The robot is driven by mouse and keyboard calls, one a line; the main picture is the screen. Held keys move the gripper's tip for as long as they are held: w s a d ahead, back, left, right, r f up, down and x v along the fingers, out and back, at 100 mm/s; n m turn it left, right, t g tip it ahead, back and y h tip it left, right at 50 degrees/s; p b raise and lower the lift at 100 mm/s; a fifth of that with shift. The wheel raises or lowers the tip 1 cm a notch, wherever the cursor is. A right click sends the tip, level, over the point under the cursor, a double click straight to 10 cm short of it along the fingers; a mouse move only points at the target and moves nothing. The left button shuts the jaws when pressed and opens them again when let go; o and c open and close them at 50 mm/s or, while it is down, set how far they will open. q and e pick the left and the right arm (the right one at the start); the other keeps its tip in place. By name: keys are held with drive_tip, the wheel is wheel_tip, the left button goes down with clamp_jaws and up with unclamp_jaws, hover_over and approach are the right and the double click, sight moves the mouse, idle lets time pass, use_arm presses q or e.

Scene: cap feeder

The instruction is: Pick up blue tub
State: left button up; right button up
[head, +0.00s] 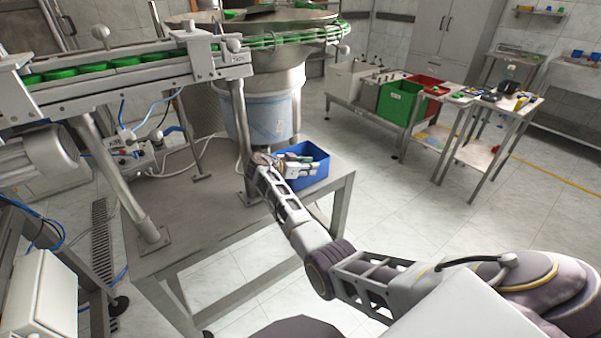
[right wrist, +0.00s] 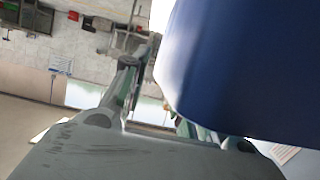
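The blue tub (head: 308,181) stands upright on the near right corner of the grey metal table (head: 222,214), below the round feeder. My right gripper (head: 304,167) reaches over the tub's near left side, with its fingers at the tub's opening. In the right wrist view the tub (right wrist: 245,70) fills the upper right, very close, and hides much of one finger. The other finger stands clear to its left, and a gap shows between the fingers of the gripper (right wrist: 155,105). I cannot tell whether either finger touches the tub. My left gripper is not in view.
A conveyor (head: 110,75) with green caps runs at upper left, on a post (head: 115,180) standing on the table. The feeder bowl (head: 270,95) is right behind the tub. Green (head: 398,103) and red (head: 428,88) bins stand farther back. Floor right of the table is clear.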

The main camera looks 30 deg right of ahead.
idle(0.3)
clamp_jaws()
idle(0.5)
drive_tip(key=shift+r, duration=5.05)
